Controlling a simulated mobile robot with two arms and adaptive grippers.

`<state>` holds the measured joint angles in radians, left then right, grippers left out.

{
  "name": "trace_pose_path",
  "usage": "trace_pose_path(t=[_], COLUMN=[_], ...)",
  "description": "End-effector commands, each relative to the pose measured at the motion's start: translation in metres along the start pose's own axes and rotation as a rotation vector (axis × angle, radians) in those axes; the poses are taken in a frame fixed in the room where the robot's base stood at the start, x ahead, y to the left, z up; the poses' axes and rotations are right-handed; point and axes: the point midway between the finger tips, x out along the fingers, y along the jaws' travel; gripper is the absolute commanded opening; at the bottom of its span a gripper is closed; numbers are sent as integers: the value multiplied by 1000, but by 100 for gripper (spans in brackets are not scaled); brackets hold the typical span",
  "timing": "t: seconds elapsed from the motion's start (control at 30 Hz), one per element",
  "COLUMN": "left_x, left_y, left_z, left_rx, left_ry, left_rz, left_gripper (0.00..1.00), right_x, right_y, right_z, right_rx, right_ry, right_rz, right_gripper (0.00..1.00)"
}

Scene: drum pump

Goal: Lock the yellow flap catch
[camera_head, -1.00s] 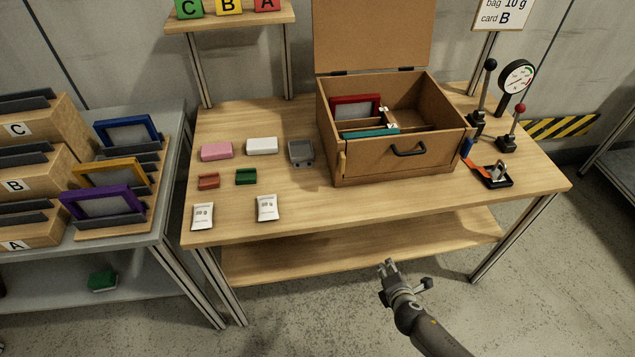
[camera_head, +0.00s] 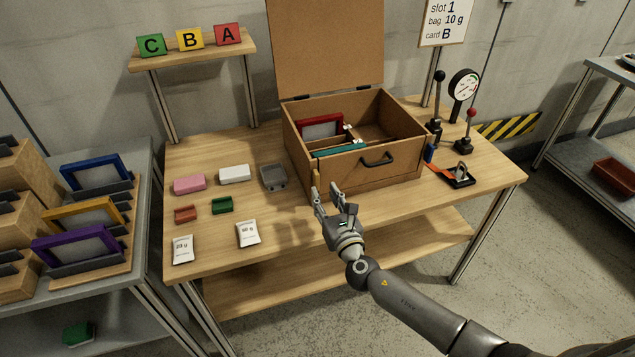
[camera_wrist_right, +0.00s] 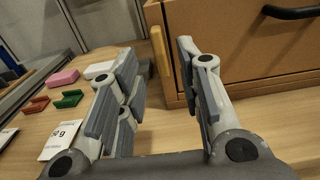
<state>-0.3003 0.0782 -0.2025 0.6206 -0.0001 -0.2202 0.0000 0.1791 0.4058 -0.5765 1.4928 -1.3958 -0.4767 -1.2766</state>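The yellow flap catch (camera_wrist_right: 158,55) is a narrow upright bar at the left end of the wooden box's front. It also shows in the head view (camera_head: 315,181), just beyond my fingertips. The wooden box (camera_head: 400,172) stands on the table with its lid raised and a black handle on its front. My right gripper (camera_head: 328,195) is open and empty in front of the box's left front corner. In the right wrist view the catch appears between the spread fingers (camera_wrist_right: 158,75), with no clear contact. My left gripper is not in view.
A red frame (camera_head: 320,125) and a teal piece (camera_head: 340,149) are inside the box. Two levers, a gauge (camera_head: 464,83) and an orange-and-black clamp (camera_head: 458,176) stand to its right. Small blocks, a grey tray (camera_head: 273,177) and two white bags (camera_head: 248,234) lie to its left.

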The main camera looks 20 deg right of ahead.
Motion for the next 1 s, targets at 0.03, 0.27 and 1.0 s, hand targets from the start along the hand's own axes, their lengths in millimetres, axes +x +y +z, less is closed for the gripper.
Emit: trace_pose_path(t=[0.03, 0.27, 1.0], left_x=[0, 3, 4], left_y=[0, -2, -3], left_z=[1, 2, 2], left_rx=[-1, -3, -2], left_ry=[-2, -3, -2], left_rz=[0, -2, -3], left_gripper=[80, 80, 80], right_x=[11, 44, 62], right_y=[0, 1, 0], right_z=[2, -1, -1], right_rx=[0, 2, 2], right_ry=[-2, 0, 2], right_rz=[0, 0, 1], right_gripper=[33, 33, 10])
